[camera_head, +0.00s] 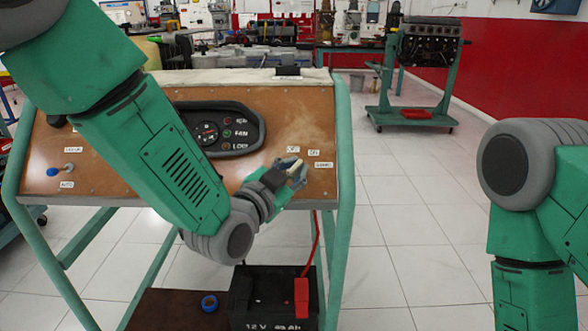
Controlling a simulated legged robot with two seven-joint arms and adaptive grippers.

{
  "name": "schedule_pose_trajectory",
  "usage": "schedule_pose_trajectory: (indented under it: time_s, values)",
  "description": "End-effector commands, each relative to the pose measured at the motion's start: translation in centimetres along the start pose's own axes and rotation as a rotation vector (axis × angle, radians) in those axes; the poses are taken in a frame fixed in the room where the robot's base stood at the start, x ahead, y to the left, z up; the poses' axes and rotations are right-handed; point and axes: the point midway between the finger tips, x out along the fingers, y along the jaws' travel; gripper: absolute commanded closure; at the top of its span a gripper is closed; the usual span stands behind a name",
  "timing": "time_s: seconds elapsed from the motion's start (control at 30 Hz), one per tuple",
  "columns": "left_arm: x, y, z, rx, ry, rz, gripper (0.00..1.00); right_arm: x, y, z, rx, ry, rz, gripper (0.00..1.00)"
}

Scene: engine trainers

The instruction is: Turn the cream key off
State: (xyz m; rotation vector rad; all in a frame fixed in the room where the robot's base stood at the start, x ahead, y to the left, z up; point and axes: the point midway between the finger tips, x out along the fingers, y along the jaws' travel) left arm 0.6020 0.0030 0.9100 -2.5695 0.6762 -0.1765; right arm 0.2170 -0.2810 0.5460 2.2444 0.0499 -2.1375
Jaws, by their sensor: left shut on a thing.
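My left gripper (291,172) reaches the right part of the brown sloped panel (285,118). Its fingers are closed at the switch beside small white labels (313,152), which appear to read OFF, ON and START. The cream key is mostly hidden between the fingertips, and its exact angle cannot be made out. My right arm stands at the right edge of the view, and its gripper is out of view.
A dark gauge cluster (222,128) and a blue-tipped toggle (54,171) are on the panel. A green frame (345,190) carries it. Below stands a black battery (262,297) with a red cable. An engine stand (414,85) is behind.

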Motion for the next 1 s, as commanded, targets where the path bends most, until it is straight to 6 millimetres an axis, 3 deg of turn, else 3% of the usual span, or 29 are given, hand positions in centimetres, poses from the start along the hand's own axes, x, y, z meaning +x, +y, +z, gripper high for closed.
schedule_pose_trajectory:
  time_s: [0.47, 1.0]
  values:
    - [-0.16, 0.41, 0.66, -0.048, -0.014, -0.046, 1.00, 0.25, 0.03, 0.01, 0.001, 0.000, 0.000, 0.60]
    - [-0.09, 0.63, 0.66, -0.309, -0.019, -0.353, 1.00, 0.30, 0.02, 0.01, 0.001, 0.000, 0.000, 0.60]
